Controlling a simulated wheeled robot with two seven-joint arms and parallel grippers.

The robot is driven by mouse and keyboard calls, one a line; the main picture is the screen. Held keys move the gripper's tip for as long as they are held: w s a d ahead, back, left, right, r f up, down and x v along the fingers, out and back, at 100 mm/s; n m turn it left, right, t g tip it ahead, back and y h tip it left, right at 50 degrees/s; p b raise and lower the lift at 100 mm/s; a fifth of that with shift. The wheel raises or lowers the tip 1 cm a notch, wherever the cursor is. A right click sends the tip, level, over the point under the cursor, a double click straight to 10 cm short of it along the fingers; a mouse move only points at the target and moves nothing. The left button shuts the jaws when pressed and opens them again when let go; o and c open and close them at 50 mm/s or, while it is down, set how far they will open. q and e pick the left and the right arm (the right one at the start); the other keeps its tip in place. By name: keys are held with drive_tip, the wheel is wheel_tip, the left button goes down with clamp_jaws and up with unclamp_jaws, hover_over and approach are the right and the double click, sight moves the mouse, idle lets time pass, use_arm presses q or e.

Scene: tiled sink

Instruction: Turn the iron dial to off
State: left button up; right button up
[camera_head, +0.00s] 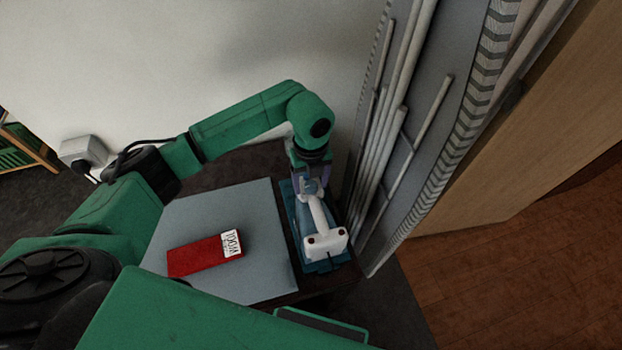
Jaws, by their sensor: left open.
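The iron (325,243), with a white handle and blue body, lies on a blue base at the right end of the dark table. My left gripper (311,184) points down over the far end of the iron, close to its handle. It is open; I cannot tell whether it touches the iron. The dial cannot be made out; the gripper and handle may cover it. My right gripper is not in view.
A grey board (265,262) covers most of the table, with a red box (200,257) bearing a white label on it. A grey panel with pipes (400,130) stands close right of the iron. A white wall (230,60) is behind.

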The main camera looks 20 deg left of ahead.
use_arm(q)
clamp_jaws()
drive_tip(key=shift+n, duration=0.3)
drive_tip(key=n, duration=0.3)
drive_tip(key=shift+w+b, duration=0.1)
drive_tip(key=shift+b, duration=0.25)
drive_tip(key=shift+n, duration=2.7)
drive_tip(key=shift+w, duration=0.1)
unclamp_jaws()
